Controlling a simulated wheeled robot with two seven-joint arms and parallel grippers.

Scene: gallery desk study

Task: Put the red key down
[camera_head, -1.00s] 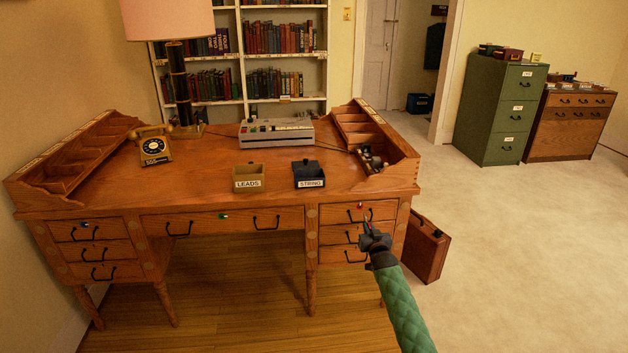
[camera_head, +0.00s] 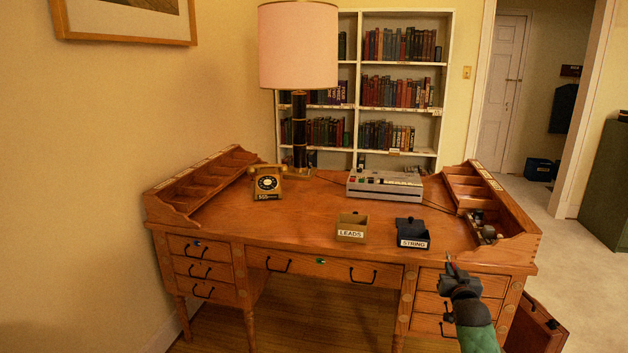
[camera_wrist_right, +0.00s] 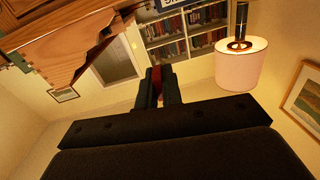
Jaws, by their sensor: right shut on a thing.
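The red key (camera_wrist_right: 157,75) shows as a narrow red strip between the fingers of my right gripper (camera_wrist_right: 158,88) in the wrist view; most of it is hidden by them. In the head view my right gripper (camera_head: 451,270) is shut on it, in front of the right-hand drawers (camera_head: 430,305) of the wooden desk (camera_head: 300,220). I cannot tell whether the key touches the desk front. My left gripper is not in view.
A STRING tray (camera_head: 412,233) and a LEADS tray (camera_head: 352,227) stand near the desk's front edge. A blue key (camera_head: 197,243) and a green key (camera_head: 320,261) sit at other drawers. A telephone (camera_head: 267,182), lamp (camera_head: 298,50) and grey machine (camera_head: 385,185) stand behind. A brown case (camera_head: 537,328) is at right.

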